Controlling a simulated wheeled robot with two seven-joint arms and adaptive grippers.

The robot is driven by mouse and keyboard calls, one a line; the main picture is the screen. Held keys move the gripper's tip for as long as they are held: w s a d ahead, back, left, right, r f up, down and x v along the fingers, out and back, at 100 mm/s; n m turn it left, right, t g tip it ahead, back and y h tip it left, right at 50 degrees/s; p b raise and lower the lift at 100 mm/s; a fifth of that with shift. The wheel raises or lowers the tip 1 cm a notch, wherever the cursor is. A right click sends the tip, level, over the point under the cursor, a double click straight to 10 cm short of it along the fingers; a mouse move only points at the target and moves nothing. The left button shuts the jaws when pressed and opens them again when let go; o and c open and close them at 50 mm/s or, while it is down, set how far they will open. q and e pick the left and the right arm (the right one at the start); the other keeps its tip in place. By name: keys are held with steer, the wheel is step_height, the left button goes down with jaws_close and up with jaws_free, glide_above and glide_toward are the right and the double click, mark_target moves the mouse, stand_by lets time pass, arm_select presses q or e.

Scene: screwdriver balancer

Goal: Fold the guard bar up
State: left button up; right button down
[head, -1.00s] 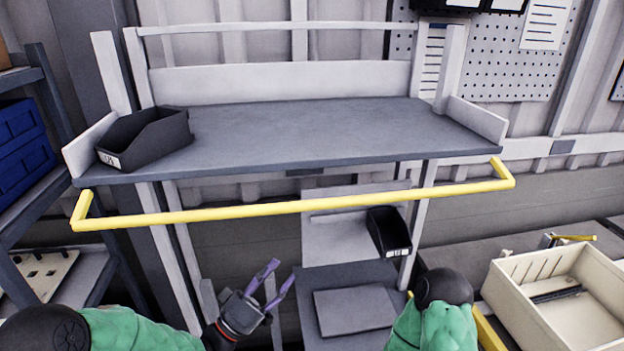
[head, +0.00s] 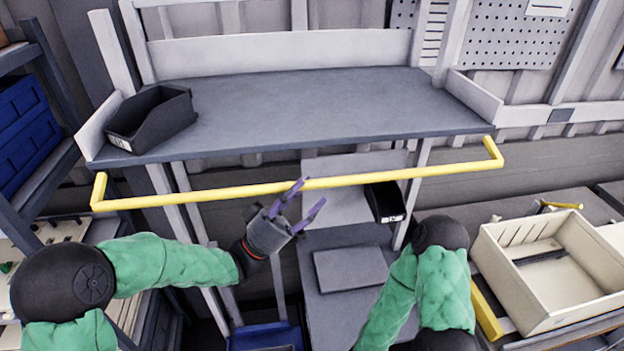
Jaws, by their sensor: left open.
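The yellow guard bar (head: 230,191) runs across the front of the grey workbench shelf (head: 330,110), a little below its front edge, with bent ends at left and right. My left gripper (head: 307,196) is open, its purple fingers pointing up and right at the middle of the bar. One finger overlaps the bar in the picture; I cannot tell whether it touches. My right arm (head: 430,285) shows at the lower right, but its gripper is out of view.
A black bin (head: 150,118) sits on the shelf's left end. Another black bin (head: 385,201) is below the bar. A cream crate (head: 550,265) stands at the right. The shelf's middle is clear.

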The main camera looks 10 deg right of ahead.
arm_select(q)
steer(key=shift+x, duration=1.15)
jaws_close()
